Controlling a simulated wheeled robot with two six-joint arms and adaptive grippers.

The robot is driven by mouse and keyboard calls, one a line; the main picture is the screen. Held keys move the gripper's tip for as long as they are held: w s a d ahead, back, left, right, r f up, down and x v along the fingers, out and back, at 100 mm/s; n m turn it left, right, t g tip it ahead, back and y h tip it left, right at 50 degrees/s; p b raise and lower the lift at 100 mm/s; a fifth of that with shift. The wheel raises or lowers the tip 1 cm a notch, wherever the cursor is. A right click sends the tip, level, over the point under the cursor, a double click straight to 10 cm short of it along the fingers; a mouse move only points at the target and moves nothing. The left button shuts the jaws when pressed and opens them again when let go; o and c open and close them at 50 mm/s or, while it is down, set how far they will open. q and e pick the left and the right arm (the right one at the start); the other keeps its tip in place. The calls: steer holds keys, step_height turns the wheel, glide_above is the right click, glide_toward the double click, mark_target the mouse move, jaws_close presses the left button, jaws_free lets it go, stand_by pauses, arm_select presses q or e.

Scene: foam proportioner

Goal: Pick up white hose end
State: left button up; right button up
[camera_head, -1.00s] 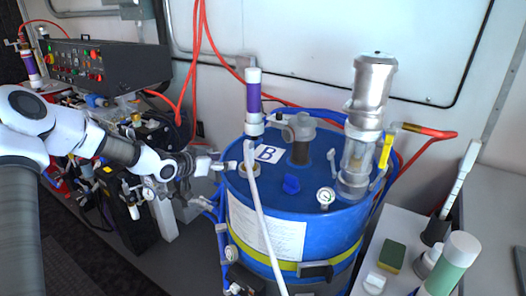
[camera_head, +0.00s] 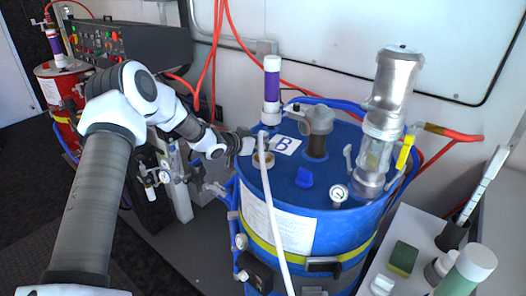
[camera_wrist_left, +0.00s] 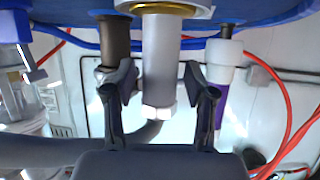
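The white hose (camera_head: 270,205) hangs down the front of the blue drum (camera_head: 345,222). Its upper end stands at a round opening (camera_head: 263,160) in the drum lid. My left gripper (camera_head: 256,145) is right beside this end, in from the left. In the left wrist view the gripper (camera_wrist_left: 162,85) is open. Its two dark fingers lie on either side of the pale hose end (camera_wrist_left: 160,55), with a visible gap on both sides. A nut shows below the tube, and a brass ring shows above it. My right gripper is not in view.
On the lid, a purple-and-white cylinder (camera_head: 271,85), a brown metal fitting (camera_head: 318,132), a blue cap (camera_head: 304,178), a gauge (camera_head: 338,193) and a tall metal-and-glass column (camera_head: 385,120) stand close by. A side table (camera_head: 418,262) holds small items at right.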

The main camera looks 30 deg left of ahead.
arm_select(q)
jaws_close()
steer(key=shift+r, duration=0.1)
